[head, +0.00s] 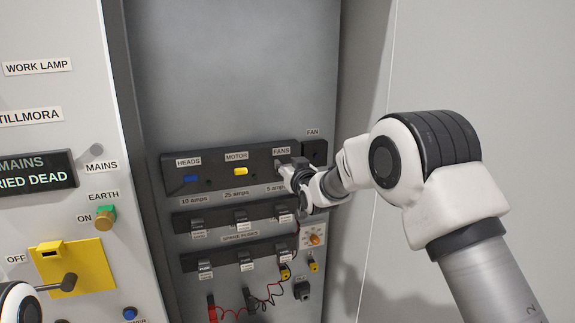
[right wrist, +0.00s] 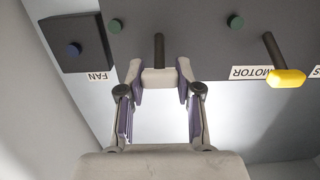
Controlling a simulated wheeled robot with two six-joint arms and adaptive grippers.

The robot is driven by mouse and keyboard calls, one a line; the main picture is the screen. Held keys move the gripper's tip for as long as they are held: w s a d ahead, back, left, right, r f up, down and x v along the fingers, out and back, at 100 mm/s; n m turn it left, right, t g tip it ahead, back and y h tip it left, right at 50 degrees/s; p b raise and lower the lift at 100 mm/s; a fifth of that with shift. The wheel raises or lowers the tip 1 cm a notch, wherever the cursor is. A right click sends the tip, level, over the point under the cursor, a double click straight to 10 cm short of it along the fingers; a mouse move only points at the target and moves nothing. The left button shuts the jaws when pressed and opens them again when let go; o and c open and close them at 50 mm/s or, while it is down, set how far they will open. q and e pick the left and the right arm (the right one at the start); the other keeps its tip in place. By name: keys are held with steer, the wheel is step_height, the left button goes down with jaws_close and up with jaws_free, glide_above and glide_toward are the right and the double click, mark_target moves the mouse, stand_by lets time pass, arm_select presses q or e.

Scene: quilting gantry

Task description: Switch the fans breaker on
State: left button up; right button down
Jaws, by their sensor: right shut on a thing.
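The fans breaker is a lever on the dark breaker strip (head: 215,170), under the FANS label (head: 281,150). In the head view my right gripper (head: 288,170) covers most of it. In the right wrist view its pale grip (right wrist: 158,77) on a dark stem (right wrist: 158,50) sits between the fingertips of my right gripper (right wrist: 160,80). The fingers are shut on that grip from both sides. I cannot tell whether the lever stands at on or off. My left gripper is out of view; a white rounded part at the head view's lower left looks like my left arm.
The yellow motor lever (head: 240,171) and blue heads lever (head: 191,178) are left of the fans breaker. A dark FAN box (head: 314,152) is close on its right. Spare fuses (head: 241,216) and cables with red and yellow plugs (head: 285,273) are below.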

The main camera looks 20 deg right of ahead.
steer(key=shift+w+r+g+p, duration=0.1)
steer(key=shift+r+g+p, duration=0.3)
steer(key=shift+r+p, duration=0.1)
steer(key=shift+f+g, duration=0.2)
steer(key=shift+g, duration=0.1)
steer(key=c, duration=0.8)
jaws_free()
steer(key=shift+o, duration=0.2)
steer(key=s+r, duration=0.2)
steer(key=s, duration=0.9)
steer(key=shift+s+d, duration=0.2)
steer(key=shift+s, duration=0.15)
